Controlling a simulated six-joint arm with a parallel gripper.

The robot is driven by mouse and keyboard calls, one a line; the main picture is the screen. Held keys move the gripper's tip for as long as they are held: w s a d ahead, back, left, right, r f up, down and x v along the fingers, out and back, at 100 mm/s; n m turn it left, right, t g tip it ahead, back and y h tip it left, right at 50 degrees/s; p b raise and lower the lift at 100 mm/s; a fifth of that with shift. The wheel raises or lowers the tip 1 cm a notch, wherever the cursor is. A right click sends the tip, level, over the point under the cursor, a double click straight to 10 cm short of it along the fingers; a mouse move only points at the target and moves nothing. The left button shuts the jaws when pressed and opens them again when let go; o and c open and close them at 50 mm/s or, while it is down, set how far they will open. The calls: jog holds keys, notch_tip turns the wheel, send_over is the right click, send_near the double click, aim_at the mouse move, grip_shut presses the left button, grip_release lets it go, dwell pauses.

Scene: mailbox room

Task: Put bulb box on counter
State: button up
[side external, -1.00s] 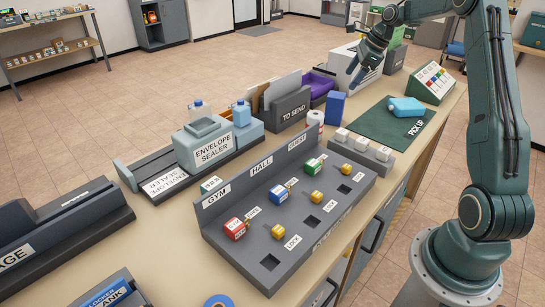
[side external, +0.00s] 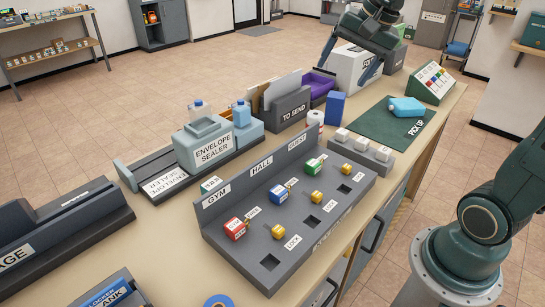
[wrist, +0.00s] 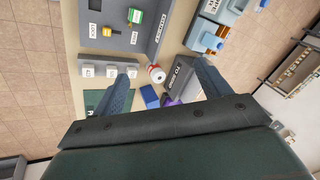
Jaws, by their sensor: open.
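No box carries a readable bulb label, so I cannot tell for certain which is the bulb box. A plain upright blue box (side external: 336,107) stands on the counter (side external: 150,232), right of the TO SEND holder; it also shows between my fingers in the wrist view (wrist: 150,96). A white bin (side external: 349,62) with lettering stands behind it, partly hidden by my gripper. My gripper (side external: 342,77) is open above the white bin at the far end of the counter, its fingers spread. In the wrist view my gripper (wrist: 161,69) holds nothing between its fingers.
Around the blue box are the TO SEND holder (side external: 288,112), a purple bin (side external: 319,88), a red-and-white roll (side external: 315,119) and a green PICK UP mat (side external: 380,133) bearing a light-blue item (side external: 406,107). A grey lock panel (side external: 290,222) fills the counter's middle.

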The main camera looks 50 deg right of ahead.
jog(key=s+a+f+n, duration=0.2)
jog(key=s+a+n, duration=0.1)
jog(key=s+n, duration=0.3)
jog(key=s+a+f+n, duration=0.2)
jog(key=s+a+n, duration=0.2)
jog(key=s, duration=0.6)
jog(key=shift+s+a+n+t, duration=0.25)
jog(key=shift+n+t, duration=0.15)
jog(key=shift+n, duration=0.5)
